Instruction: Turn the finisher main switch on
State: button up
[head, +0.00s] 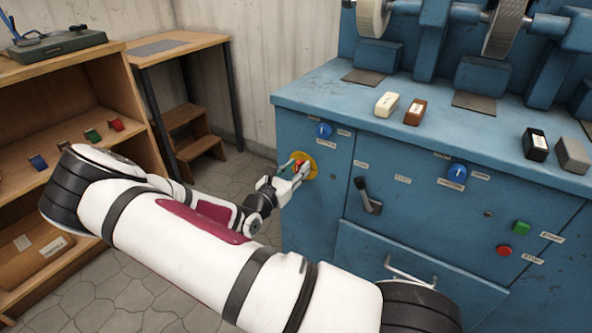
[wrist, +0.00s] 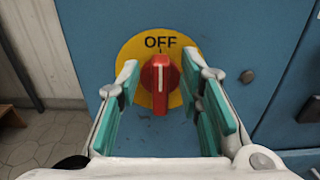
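The main switch is a red rotary knob (wrist: 160,85) on a round yellow plate (wrist: 139,50) marked OFF at the top, on the left part of the blue finisher front. The knob's white mark stands upright, in line with OFF. In the head view the yellow plate (head: 308,160) is partly hidden by my gripper (head: 294,172). In the wrist view my gripper (wrist: 165,100) is open, with its teal finger pads on either side of the knob. Gaps show between the pads and the knob. I cannot tell how far the fingertips are from the panel.
The finisher (head: 318,230) also carries blue knobs (head: 324,130), a black lever (head: 367,195), a green button (head: 522,227), a red button (head: 504,251) and a drawer handle (head: 409,272). Several blocks lie on its top. A wooden shelf (head: 60,70) stands left; floor between is clear.

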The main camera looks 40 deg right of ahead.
grip_shut()
jog(key=shift+r+m+p, duration=0.1)
jog(key=shift+m+p, duration=0.2)
jog(key=shift+p, duration=0.1)
jog(key=m+p, duration=0.5)
jog(key=s+f+m+p, duration=0.1)
jog(key=m+p, duration=1)
jog(key=m, duration=0.1)
jog(key=shift+s+d+f, duration=0.3)
jog(key=shift+m+p, duration=0.3)
jog(key=shift+f, duration=0.1)
